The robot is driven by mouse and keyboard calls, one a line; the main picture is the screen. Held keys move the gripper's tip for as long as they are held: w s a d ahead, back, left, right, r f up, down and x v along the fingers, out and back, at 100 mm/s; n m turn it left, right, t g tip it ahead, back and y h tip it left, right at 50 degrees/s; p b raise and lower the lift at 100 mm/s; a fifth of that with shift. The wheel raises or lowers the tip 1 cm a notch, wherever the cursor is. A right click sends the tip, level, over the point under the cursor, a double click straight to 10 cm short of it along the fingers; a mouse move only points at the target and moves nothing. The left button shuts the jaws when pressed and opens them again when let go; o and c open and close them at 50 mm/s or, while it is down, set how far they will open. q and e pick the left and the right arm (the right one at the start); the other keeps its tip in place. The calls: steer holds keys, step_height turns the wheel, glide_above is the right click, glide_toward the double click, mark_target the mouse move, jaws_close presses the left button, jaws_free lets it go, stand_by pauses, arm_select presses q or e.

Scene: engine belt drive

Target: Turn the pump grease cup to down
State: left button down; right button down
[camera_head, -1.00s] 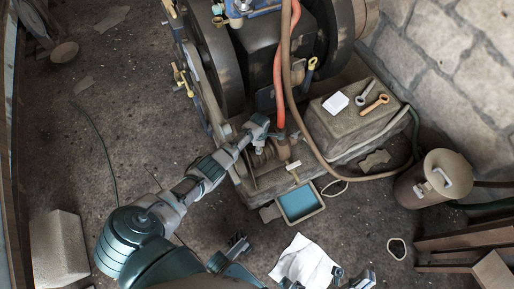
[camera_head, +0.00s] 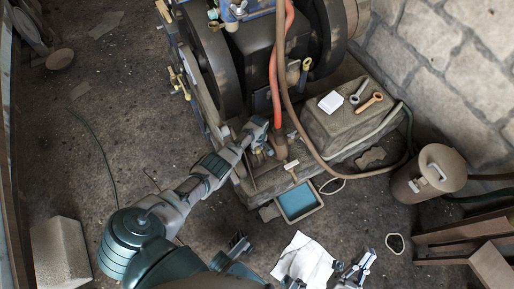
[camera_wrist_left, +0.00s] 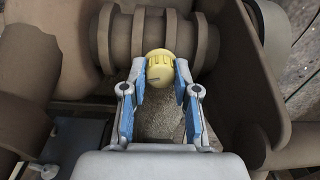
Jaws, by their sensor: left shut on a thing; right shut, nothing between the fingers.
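The pump grease cup (camera_wrist_left: 160,67) is a round yellow knob with a ribbed rim in the left wrist view. It stands out from a brown ribbed cylinder (camera_wrist_left: 118,38) behind it. A dark line on its face runs roughly sideways. My left gripper (camera_wrist_left: 159,80) is shut on the cup, with a blue-lined finger on each side. In the head view my left gripper (camera_head: 264,150) reaches to the low front of the engine, and the cup is not clear there. My right gripper (camera_head: 358,268) is low at the right, away from the engine, with nothing held.
A blue-bottomed tray (camera_head: 323,206) and a white cloth (camera_head: 303,260) lie on the floor. A red hose (camera_head: 276,75) and a brown hose (camera_head: 283,100) hang close to my left gripper. A stone block (camera_head: 345,125) bears two wrenches. A drum (camera_head: 428,173) stands right.

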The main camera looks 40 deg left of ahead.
mark_target(258, 148)
arm_select(q)
steer(key=m, duration=0.5)
steer(key=shift+w+r+m, duration=0.2)
steer(key=shift+w+m, duration=0.05)
steer(key=shift+m, duration=0.05)
steer(key=m, duration=1.1)
steer(key=shift+t+p, duration=0.3)
steer(key=shift+p, duration=0.05)
steer(key=m, duration=0.5)
steer(key=shift+w, duration=0.1)
steer(key=c, duration=0.9)
jaws_free()
steer(key=shift+o, duration=0.2)
steer(key=shift+f, duration=0.1)
steer(key=shift+s, duration=0.2)
step_height(258, 148, up, 12)
steer(key=shift+d, duration=0.15)
